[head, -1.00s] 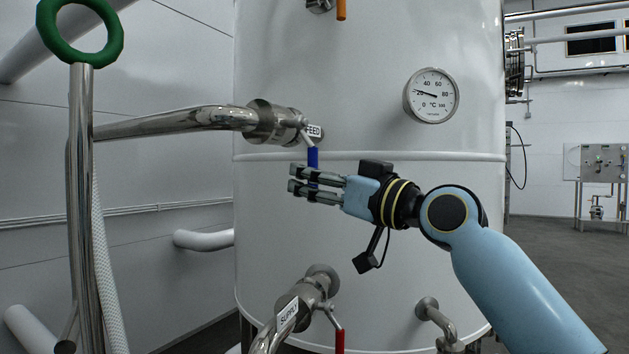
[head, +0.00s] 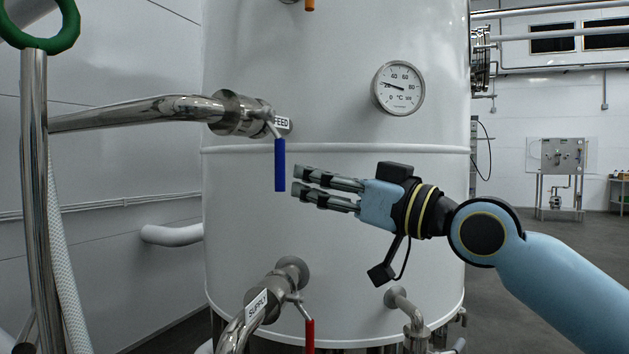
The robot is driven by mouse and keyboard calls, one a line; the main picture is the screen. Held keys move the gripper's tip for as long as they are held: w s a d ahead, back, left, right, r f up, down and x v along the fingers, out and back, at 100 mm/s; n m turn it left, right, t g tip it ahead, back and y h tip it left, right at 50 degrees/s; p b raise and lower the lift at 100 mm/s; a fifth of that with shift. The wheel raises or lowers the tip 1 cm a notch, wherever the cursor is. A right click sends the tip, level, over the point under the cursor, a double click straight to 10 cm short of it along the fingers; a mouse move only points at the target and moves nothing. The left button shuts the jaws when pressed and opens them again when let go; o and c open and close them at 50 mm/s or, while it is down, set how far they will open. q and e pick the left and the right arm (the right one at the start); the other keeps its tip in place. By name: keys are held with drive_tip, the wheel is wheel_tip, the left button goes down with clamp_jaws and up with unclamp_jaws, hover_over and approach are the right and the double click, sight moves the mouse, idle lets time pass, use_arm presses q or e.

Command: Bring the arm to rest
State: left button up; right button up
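My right gripper (head: 296,182) is in front of the white tank, with its fingers pointing left. The fingers lie a little apart with a narrow gap between them, and nothing shows in the gap. The blue handle (head: 280,165) of the FEED valve (head: 243,114) hangs straight down just left of the fingertips. In the picture the fingertips are clear of the handle. My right arm (head: 560,280) comes in from the lower right. My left gripper is not in view.
The white tank (head: 330,245) stands behind my gripper and carries a dial thermometer (head: 398,88). Below is the SUPPLY valve with a red handle (head: 310,335). A green handwheel (head: 68,25) tops a steel pipe at left. Open floor (head: 540,235) shows at right.

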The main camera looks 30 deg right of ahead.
drive_tip(key=w+d+f+m+g+h+p, duration=0.1)
drive_tip(key=d+f+m+g+h, duration=0.15)
drive_tip(key=f, duration=1.05)
drive_tip(key=w+d+f+m+g+h, duration=0.1)
drive_tip(key=d+f+m+h, duration=0.25)
drive_tip(key=f, duration=0.85)
drive_tip(key=s+d+f+g+h, duration=0.15)
drive_tip(key=s+f, duration=0.25)
drive_tip(key=f, duration=0.6)
drive_tip(key=s+d+f+g+h, duration=0.15)
drive_tip(key=s+f, duration=0.25)
drive_tip(key=f, duration=0.6)
drive_tip(key=s+f+m+g+p, duration=0.1)
drive_tip(key=s+f+g, duration=0.5)
drive_tip(key=s+f, duration=1.35)
drive_tip(key=s+a+f+n+g, duration=0.1)
drive_tip(key=s+f, duration=0.3)
drive_tip(key=s, duration=0.9)
drive_tip(key=s+a+f+g+h, duration=0.1)
drive_tip(key=s+f+g, duration=0.3)
drive_tip(key=s, duration=1)
drive_tip(key=shift+f+n, duration=0.4)
drive_tip(key=shift+f, duration=0.3)
